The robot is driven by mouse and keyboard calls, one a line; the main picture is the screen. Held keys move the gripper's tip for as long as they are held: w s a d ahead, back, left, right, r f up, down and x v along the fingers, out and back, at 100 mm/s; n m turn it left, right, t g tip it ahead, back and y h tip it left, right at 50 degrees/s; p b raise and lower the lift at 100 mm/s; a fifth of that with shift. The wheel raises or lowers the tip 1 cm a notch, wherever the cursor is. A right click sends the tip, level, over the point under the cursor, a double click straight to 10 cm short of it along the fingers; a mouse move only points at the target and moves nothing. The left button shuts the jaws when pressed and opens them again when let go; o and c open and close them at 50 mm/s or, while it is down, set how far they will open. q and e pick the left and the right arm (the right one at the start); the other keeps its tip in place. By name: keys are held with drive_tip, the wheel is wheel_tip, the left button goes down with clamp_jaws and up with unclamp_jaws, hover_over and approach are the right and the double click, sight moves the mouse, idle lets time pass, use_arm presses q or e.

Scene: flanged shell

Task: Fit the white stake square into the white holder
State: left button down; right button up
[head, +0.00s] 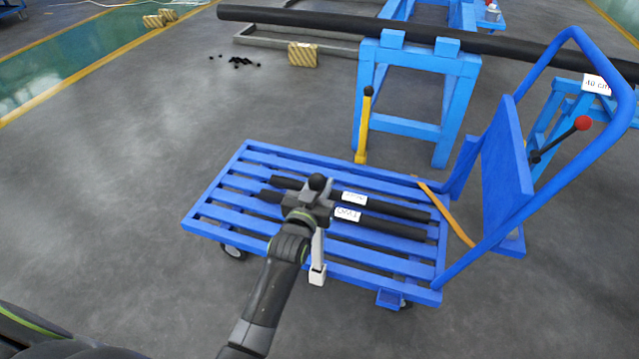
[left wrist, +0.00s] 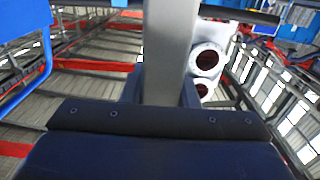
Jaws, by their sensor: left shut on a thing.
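The white stake square (head: 318,246) is a slim pale bar hanging down from my left gripper (head: 316,208) in the head view. My left gripper is shut on its upper part. In the left wrist view the stake (left wrist: 168,55) stands as a broad grey-white bar in the middle. The white holder (head: 317,276) is a small white block at the near long edge of the blue cart, directly below the gripper. The stake's lower end meets the holder in the picture; I cannot tell whether it is inside or only in front. My right gripper is not in view.
The blue slatted cart (head: 225,209) carries black bars (head: 395,209) with white labels. A blue bracket (head: 389,298) sits on its near edge. Its blue push handle (head: 612,150) rises at the right. Blue trestles (head: 420,60) stand behind.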

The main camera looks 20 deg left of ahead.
use_arm(q)
drive_tip(key=shift+r, duration=0.1)
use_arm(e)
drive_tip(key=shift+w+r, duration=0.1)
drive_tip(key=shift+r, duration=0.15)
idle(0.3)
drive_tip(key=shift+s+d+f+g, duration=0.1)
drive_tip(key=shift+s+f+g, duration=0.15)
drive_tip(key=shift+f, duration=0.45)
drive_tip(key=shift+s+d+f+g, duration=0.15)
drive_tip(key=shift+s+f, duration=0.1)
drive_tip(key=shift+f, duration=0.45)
